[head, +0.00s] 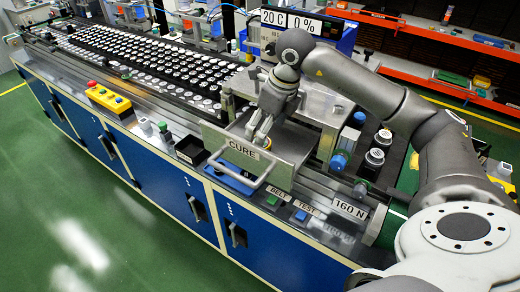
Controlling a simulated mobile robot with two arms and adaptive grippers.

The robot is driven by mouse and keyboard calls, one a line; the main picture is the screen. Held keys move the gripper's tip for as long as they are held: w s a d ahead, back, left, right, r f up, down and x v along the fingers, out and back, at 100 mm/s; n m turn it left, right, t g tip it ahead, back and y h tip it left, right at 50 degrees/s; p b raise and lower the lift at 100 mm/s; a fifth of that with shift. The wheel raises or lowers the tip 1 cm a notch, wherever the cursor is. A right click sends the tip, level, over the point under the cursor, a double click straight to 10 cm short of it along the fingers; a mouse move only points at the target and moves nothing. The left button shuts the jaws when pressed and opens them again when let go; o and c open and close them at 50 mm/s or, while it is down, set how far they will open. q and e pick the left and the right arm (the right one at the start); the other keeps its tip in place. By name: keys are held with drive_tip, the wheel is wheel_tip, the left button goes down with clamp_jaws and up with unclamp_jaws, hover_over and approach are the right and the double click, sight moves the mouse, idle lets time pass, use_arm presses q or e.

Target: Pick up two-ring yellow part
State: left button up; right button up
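My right arm reaches in from the right, and its gripper (262,132) points down at the open-topped metal box marked CURE (292,158). Its fingertips are small and partly hidden by the box's front. A small yellow-orange bit (267,143) shows at the fingertips. I cannot tell whether it is the two-ring yellow part or whether the fingers hold it. No two-ring yellow part can be clearly made out elsewhere. My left gripper is not in view.
The CURE box has a protruding front handle (246,181). A conveyor (150,62) with rows of round parts runs to the back left. A yellow button box (108,99) stands on the bench's front edge. Dark cylinders with pale tops (375,158) stand at right.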

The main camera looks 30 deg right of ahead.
drive_tip(key=shift+w+f, duration=0.2)
drive_tip(key=shift+f, duration=0.25)
drive_tip(key=b+x, duration=0.2)
drive_tip(key=x, duration=0.2)
drive_tip(key=shift+f+b, duration=0.25)
drive_tip(key=shift+b, duration=0.15)
drive_tip(key=shift+w+f, duration=0.1)
drive_tip(key=shift+w, duration=0.05)
drive_tip(key=c, duration=0.4)
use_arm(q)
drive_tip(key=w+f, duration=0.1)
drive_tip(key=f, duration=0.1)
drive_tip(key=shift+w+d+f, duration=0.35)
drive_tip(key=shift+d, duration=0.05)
use_arm(e)
drive_tip(key=c, duration=1)
